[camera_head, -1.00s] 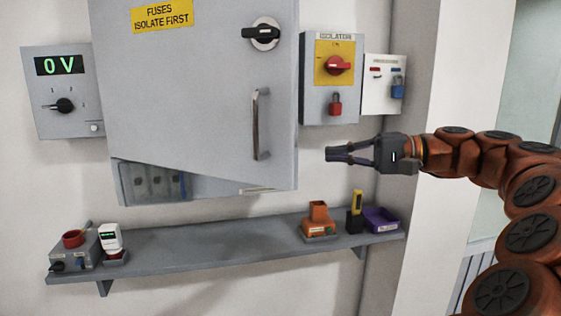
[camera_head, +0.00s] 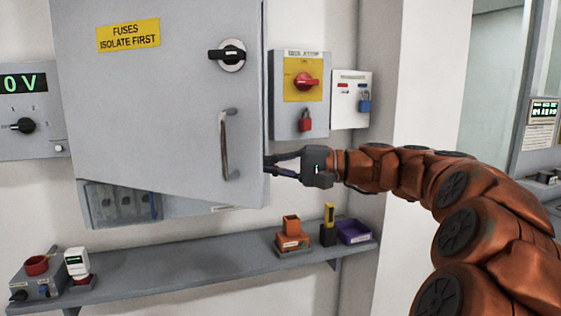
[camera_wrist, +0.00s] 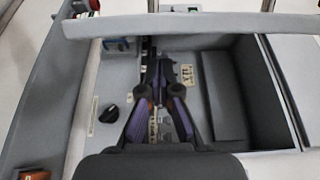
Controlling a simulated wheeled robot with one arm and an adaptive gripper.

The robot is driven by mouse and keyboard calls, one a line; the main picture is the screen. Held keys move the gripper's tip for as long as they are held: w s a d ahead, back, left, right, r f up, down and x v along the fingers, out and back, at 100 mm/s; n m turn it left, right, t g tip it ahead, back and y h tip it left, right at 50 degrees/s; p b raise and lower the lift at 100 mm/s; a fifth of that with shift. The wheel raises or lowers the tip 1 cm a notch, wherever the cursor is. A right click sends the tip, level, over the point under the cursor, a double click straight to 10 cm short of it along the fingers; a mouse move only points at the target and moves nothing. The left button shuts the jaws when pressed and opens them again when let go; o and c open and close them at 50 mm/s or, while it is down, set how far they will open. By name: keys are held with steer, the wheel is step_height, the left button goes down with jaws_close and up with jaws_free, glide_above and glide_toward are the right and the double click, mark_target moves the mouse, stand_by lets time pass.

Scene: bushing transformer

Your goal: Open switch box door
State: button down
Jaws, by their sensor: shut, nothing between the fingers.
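The switch box door (camera_head: 165,130) is a large grey panel with a yellow label, a black rotary knob (camera_head: 227,55) and a metal bar handle (camera_head: 225,145). The door stands ajar, tilted out from the box (camera_head: 120,205), whose inside shows below its lower edge. My gripper (camera_head: 268,166) is at the door's free right edge, right of the handle, with its fingertips partly hidden there; contact cannot be told. In the wrist view my gripper (camera_wrist: 160,65) is shut and empty, its fingers pointing toward the box interior, with a grey edge strip (camera_wrist: 200,25) across the top.
An isolator box (camera_head: 300,95) with a red knob and padlock, and a white panel (camera_head: 350,100), hang close right of the door. A grey shelf (camera_head: 190,262) below bears several small items. A meter box (camera_head: 28,115) hangs at left.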

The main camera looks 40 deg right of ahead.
steer(key=shift+s+a, duration=0.3)
steer(key=shift+a, duration=0.25)
steer(key=shift+s+a, duration=0.25)
steer(key=shift+a, duration=0.3)
steer(key=shift+a, duration=0.1)
